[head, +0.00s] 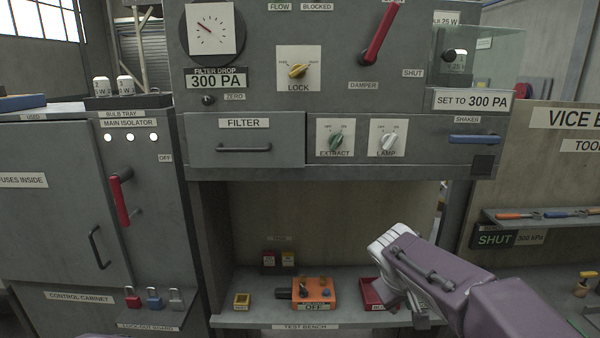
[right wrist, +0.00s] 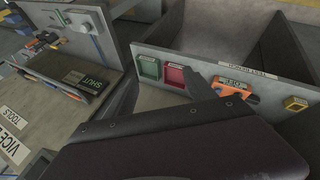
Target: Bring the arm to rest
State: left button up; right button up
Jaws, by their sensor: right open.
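My right arm comes in from the right in the head view, and its gripper (head: 412,312) hangs in front of the test bench (head: 250,318), near the red tray (head: 372,293). In the right wrist view the dark fingers of this gripper (right wrist: 162,90) stand apart with nothing between them. The red tray (right wrist: 174,78) shows just beyond the fingers there and is partly hidden by the arm in the head view. My left gripper is not in view.
An orange box (head: 313,293) and a yellow box (head: 241,301) stand on the bench. Above are the filter drawer (head: 245,140), knobs and a red damper lever (head: 380,35). The control cabinet (head: 60,200) is at left, the vice bench (head: 540,160) at right.

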jog(key=s+a+f+m+g+y, duration=0.1)
jog(key=s+a+f+g+y, duration=0.1)
jog(key=s+f, duration=0.6)
jog(key=s+a+f+m+g+y, duration=0.2)
jog(key=s+a+f, duration=0.1)
jog(key=s+f, duration=0.6)
notch_tip(320, 180, down, 2)
jog(key=shift+a+f+y, duration=0.1)
jog(key=shift+a+y, duration=0.15)
jog(key=shift+y, duration=0.05)
